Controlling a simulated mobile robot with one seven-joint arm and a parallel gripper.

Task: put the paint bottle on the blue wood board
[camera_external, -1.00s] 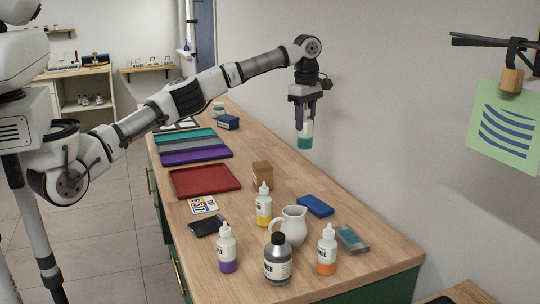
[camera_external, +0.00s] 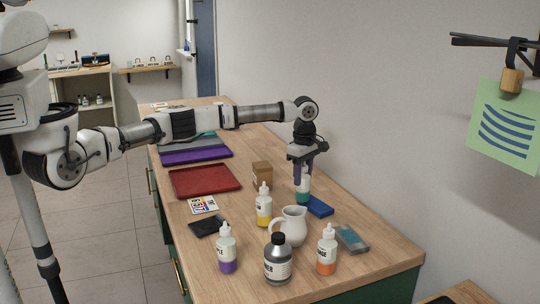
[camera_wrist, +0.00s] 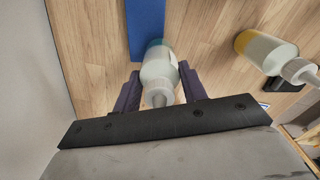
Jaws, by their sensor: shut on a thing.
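My gripper (camera_external: 303,174) points down over the right part of the table, shut on a white paint bottle (camera_external: 303,192) with a teal lower part. The bottle hangs about upright; in the wrist view the bottle (camera_wrist: 159,68) sits between the two purple fingers of my gripper (camera_wrist: 158,82). The blue wood board (camera_external: 321,207) lies flat on the table just right of and below the bottle in the outside view. In the wrist view the blue board (camera_wrist: 146,25) reaches up to the bottle's far side. Whether the bottle touches board or table I cannot tell.
A yellow paint bottle (camera_external: 264,208), a white jug (camera_external: 292,226) and a cardboard box (camera_external: 262,175) stand close by. Purple (camera_external: 227,260) and orange (camera_external: 326,262) bottles, a grey bottle (camera_external: 278,265) and a clear case (camera_external: 352,239) are nearer the front. A red tray (camera_external: 204,181) lies left.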

